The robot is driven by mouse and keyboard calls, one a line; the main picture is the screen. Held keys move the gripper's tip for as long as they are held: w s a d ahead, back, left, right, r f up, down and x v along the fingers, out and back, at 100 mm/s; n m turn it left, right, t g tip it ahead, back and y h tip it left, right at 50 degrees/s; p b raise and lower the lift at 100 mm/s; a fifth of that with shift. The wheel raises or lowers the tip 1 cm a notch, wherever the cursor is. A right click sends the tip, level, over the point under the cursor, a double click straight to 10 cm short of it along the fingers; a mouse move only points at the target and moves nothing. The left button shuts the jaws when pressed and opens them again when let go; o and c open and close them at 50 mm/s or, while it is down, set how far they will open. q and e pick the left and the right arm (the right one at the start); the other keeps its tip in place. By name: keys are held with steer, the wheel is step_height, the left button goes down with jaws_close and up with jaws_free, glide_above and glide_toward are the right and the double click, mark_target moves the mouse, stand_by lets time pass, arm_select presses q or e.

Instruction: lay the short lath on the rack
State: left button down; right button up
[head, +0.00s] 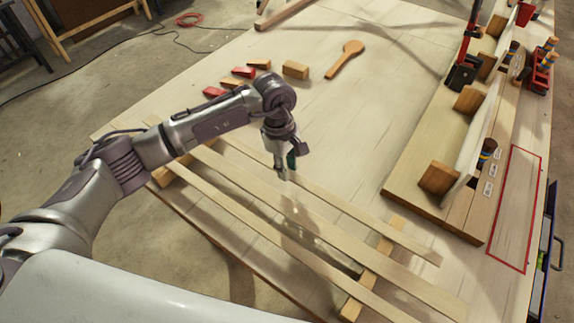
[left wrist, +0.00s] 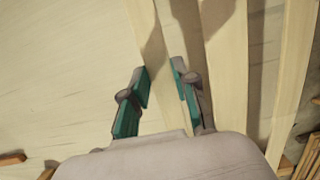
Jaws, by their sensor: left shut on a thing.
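The short lath (head: 350,212) is a pale, narrow strip running diagonally beside two longer laths. My left gripper (head: 286,172) is over it near its middle, fingers pointing down. In the left wrist view my left gripper (left wrist: 162,88) has its teal-padded fingers on either side of the short lath (left wrist: 150,35), shut on it. The rack shows as wooden crossbars (head: 394,228) under the laths. The short lath's right end reaches past the near crossbar; I cannot tell whether it touches it. My right gripper is not in view.
A middle long lath (head: 330,232) and a front long lath (head: 262,238) lie across the rack. A wooden fixture (head: 430,190) stands at right, beside a red-outlined area (head: 515,210).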

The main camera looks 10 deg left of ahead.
arm_select(q)
steer(key=shift+f+b, duration=0.3)
steer(key=shift+b, duration=0.05)
steer(key=c, duration=0.6)
jaws_free()
steer(key=shift+c, duration=0.2)
steer(key=shift+r, duration=0.15)
steer(key=shift+w+a+r+p, duration=0.1)
steer(key=shift+a+r+p, duration=0.15)
steer(key=shift+r+p, duration=0.8)
steer(key=shift+w+a+r+p, duration=0.1)
steer(key=shift+a+r+p, duration=0.15)
steer(key=shift+r, duration=1.55)
step_height(320, 180, up, 7)
steer(key=p, duration=0.2)
